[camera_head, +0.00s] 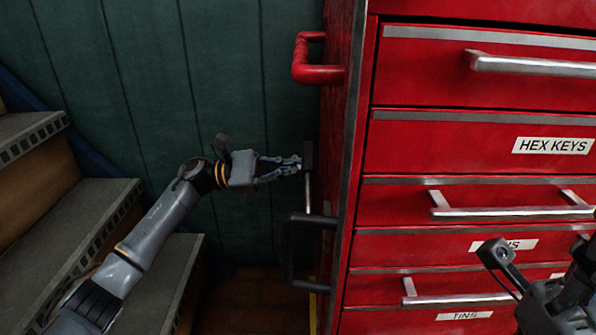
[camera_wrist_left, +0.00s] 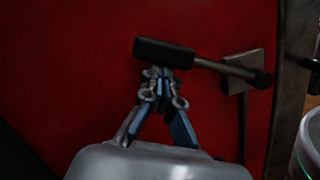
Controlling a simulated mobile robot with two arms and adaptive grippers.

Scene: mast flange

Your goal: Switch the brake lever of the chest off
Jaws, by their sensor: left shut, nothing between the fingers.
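The red tool chest (camera_head: 435,140) stands on the right in the head view. On its left side is the brake lever, with a black grip (camera_head: 309,156) above a thin metal rod. In the left wrist view the black grip (camera_wrist_left: 165,52) and its rod reach right to a pivot by a grey plate (camera_wrist_left: 240,70). My left gripper (camera_head: 298,163) is shut and empty, its fingertips (camera_wrist_left: 160,76) right at the grip. I cannot tell whether they touch it. Part of my right wrist shows at lower right; its fingers are not seen.
A red handle (camera_head: 318,73) projects from the chest's side above the lever, and a black U-shaped handle (camera_head: 290,255) below it. Steps (camera_head: 70,225) stand at the left. A green wall (camera_head: 220,70) is behind. Drawers with metal pulls (camera_head: 515,212) face right.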

